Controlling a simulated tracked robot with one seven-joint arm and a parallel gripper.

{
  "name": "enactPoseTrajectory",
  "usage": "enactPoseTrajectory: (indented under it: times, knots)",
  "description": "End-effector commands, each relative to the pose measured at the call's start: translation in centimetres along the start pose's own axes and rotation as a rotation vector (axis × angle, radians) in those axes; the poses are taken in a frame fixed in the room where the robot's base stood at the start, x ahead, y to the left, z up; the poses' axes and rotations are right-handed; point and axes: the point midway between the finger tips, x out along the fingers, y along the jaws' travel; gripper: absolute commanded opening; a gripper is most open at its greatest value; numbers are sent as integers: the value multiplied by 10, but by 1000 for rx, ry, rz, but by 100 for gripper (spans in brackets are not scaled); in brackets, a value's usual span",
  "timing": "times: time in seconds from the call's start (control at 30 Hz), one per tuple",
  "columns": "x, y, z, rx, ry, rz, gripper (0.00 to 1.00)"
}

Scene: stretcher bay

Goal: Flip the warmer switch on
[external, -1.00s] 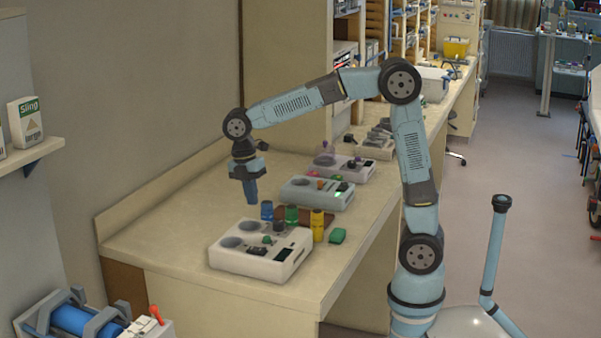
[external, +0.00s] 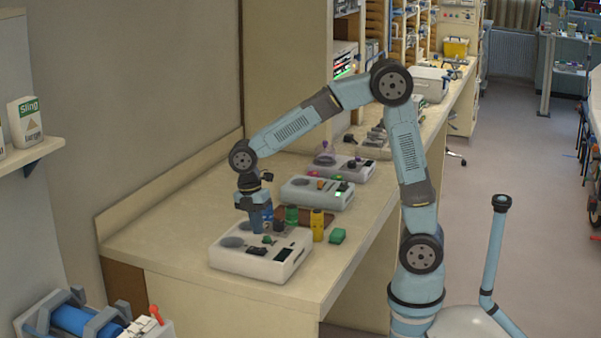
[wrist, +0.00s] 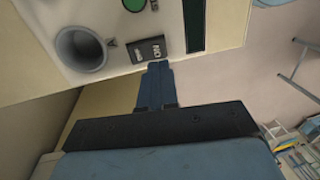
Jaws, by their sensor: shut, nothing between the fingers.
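The nearest white unit (external: 235,262) sits at the near end of the bench. On its top are round wells, a green knob (external: 267,240), a dark display (wrist: 194,25) and a black rocker switch (external: 257,251). In the wrist view the switch (wrist: 148,50) carries an ON marking; I cannot tell which side is pressed. My gripper (external: 257,231) points down over this unit, with its blue fingers shut and empty. In the wrist view the fingertips (wrist: 157,65) appear right beside the ON end of the switch; I cannot tell whether they touch.
A blue bottle, a green bottle (external: 292,215) and a yellow bottle (external: 318,225) stand close behind the unit. A green block (external: 337,236) lies to their right. Similar units (external: 317,193) stand farther back. The bench left of the unit is clear.

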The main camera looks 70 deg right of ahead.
Motion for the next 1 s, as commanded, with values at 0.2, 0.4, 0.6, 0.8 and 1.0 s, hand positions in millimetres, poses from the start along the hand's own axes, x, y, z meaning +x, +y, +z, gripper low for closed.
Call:
enactPoseTrajectory:
  times: [0.2, 0.4, 0.6, 0.8, 1.0]
  knots:
    - [32, 0, 0, 0, -1, -2, 0]
    - [46, 0, 0, 0, 0, 0, 0]
    - [48, 0, 0, 0, 0, 1, 0]
    - [48, 0, 0, 0, 0, 1, 0]
    - [51, -1, 0, 1, -1, 32, 0]
